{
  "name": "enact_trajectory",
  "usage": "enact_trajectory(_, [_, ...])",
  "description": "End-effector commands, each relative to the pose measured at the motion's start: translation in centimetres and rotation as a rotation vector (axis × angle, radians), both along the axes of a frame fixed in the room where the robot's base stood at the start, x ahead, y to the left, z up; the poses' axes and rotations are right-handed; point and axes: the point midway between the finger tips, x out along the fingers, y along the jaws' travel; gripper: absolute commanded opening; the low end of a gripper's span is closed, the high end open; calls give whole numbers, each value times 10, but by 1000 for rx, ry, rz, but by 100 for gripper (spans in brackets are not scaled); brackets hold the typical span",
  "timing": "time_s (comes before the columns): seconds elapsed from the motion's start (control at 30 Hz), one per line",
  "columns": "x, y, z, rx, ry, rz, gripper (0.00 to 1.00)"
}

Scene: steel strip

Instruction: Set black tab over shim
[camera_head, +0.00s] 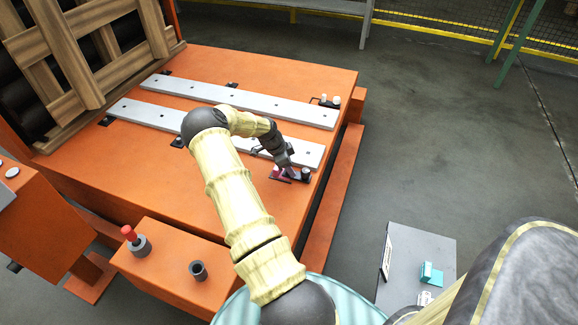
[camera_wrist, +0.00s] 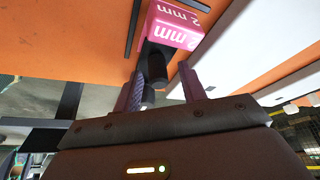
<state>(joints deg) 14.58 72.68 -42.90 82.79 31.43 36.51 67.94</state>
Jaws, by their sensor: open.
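A pink shim (camera_wrist: 172,24) marked "2 mm" shows at the top of the wrist view. It also shows as a small magenta piece (camera_head: 278,173) at the near strip's right end in the head view. A black part (camera_wrist: 154,62), which looks like the black tab, lies against the shim's lower edge in the wrist view; whether it overlaps the shim is unclear. My gripper (camera_wrist: 162,78) is open, its purple fingers on either side of dark parts below the shim. In the head view my gripper (camera_head: 286,163) is low beside the shim and partly hides this spot.
Two pale steel strips (camera_head: 245,102) lie on the orange table (camera_head: 300,70). A clamp with pale tops (camera_head: 330,101) stands at the far strip's right end, and a black fixture (camera_head: 305,174) at the near one's. A wooden crate frame (camera_head: 75,50) blocks the back left. The table's near middle is clear.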

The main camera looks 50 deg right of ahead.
Motion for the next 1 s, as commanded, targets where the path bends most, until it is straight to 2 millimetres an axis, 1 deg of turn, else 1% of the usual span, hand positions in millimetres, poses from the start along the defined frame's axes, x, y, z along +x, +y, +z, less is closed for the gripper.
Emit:
enact_trajectory(0.17, [2, 2, 6, 0, 0, 1, 41])
enact_trajectory(0.27, [5, 6, 17, -1, -1, 3, 41])
enact_trajectory(0.37, [8, 11, 33, -1, -1, 2, 41])
enact_trajectory(0.8, [27, 38, 115, -1, -1, 2, 41])
enact_trajectory(1.0, [36, 49, 148, -1, -2, 2, 41])
